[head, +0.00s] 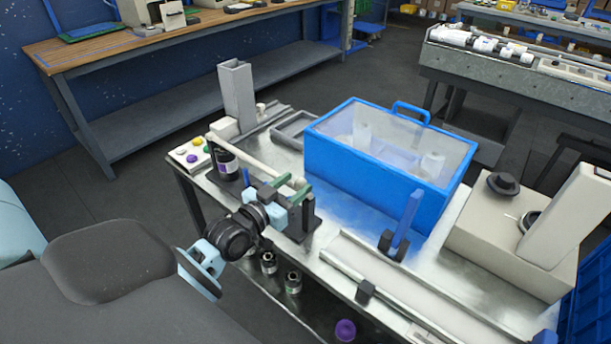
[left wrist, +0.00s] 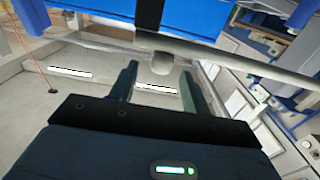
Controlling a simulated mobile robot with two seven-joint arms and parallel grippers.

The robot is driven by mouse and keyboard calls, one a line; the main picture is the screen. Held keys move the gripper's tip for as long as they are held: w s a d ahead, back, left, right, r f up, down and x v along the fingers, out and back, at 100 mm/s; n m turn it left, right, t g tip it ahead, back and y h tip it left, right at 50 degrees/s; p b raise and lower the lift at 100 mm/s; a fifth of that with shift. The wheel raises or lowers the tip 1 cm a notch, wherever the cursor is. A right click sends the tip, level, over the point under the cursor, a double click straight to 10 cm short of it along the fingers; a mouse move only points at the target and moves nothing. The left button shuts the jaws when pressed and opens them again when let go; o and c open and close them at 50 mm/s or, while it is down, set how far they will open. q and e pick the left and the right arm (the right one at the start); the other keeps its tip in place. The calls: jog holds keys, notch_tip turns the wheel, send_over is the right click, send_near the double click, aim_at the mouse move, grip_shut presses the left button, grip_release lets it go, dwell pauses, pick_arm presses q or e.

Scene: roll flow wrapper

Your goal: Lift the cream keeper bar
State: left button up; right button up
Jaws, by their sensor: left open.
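The cream keeper bar (head: 262,167) is a long pale rod at the left of the metal bench, running from a cream block at the back toward my left gripper. My left gripper (head: 292,185) is open at the bar's near end. In the left wrist view, the bar (left wrist: 235,62) crosses just beyond my two open fingertips (left wrist: 158,75). A short rounded knob (left wrist: 162,63) on it faces the gap between the fingers. Nothing is seen gripped, and I cannot tell whether the fingers touch the bar. My right gripper is not in view.
A blue bin with a clear lid (head: 375,180) stands right of the bar. A blue upright lever (head: 406,220) and a cream machine (head: 510,235) occupy the right.

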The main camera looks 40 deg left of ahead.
aim_at(304, 177)
pick_arm(q)
jog(key=shift+w+d, duration=0.2)
jog(key=shift+w, duration=2.15)
jog(key=shift+c, duration=0.5)
grip_shut()
